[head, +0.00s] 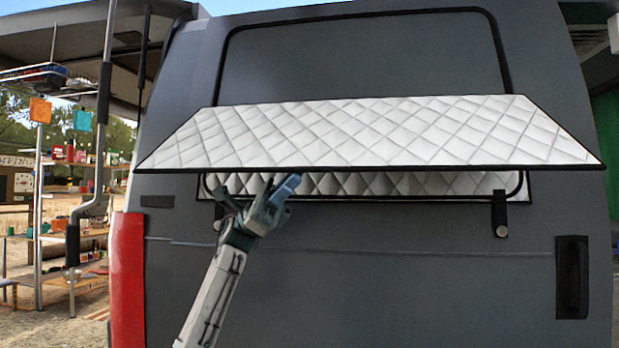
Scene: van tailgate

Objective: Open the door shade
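The door shade (370,132) is a silver-white quilted panel with a black border on the dark van tailgate. Its upper part juts out as a tilted flap, with its lower front edge apart from the door. A strip of quilted shade (400,184) shows beneath that edge, against the door. A black strap (499,212) with a round snap hangs at the lower right. My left gripper (277,189) is just below the flap's front edge, left of the middle, overlapping the lower strip. Whether it touches the shade, and its finger gap, are unclear. My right gripper is not in view.
The dark window panel (365,55) is bare above the flap. A black recessed handle (571,277) is at the lower right, and a red tail light (127,280) at the lower left. Shelves (60,240) stand outside at the left.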

